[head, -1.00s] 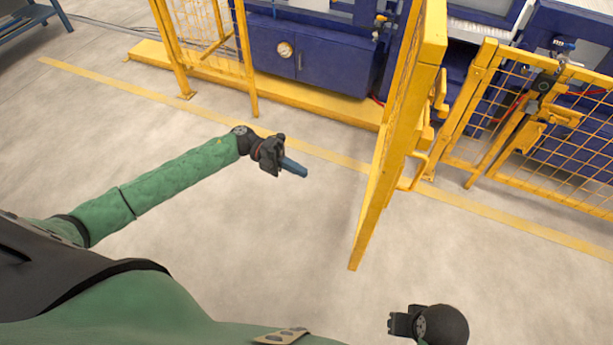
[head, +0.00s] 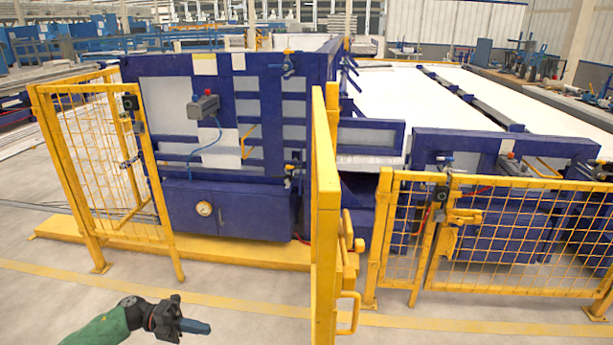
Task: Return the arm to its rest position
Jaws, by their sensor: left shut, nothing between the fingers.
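My left gripper (head: 194,326) is at the lower left of the head view, at the end of my green-sleeved arm. It points right, with its blue fingers together and nothing between them. It hangs over the bare floor, apart from the fence. My right gripper is outside the picture. No pipe can be made out near the gripper.
A yellow gate (head: 325,210) stands open edge-on just right of my left gripper. Yellow mesh fences stand at the left (head: 107,170) and right (head: 515,235). A blue machine (head: 240,213) lies behind them. The floor before the yellow line is clear.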

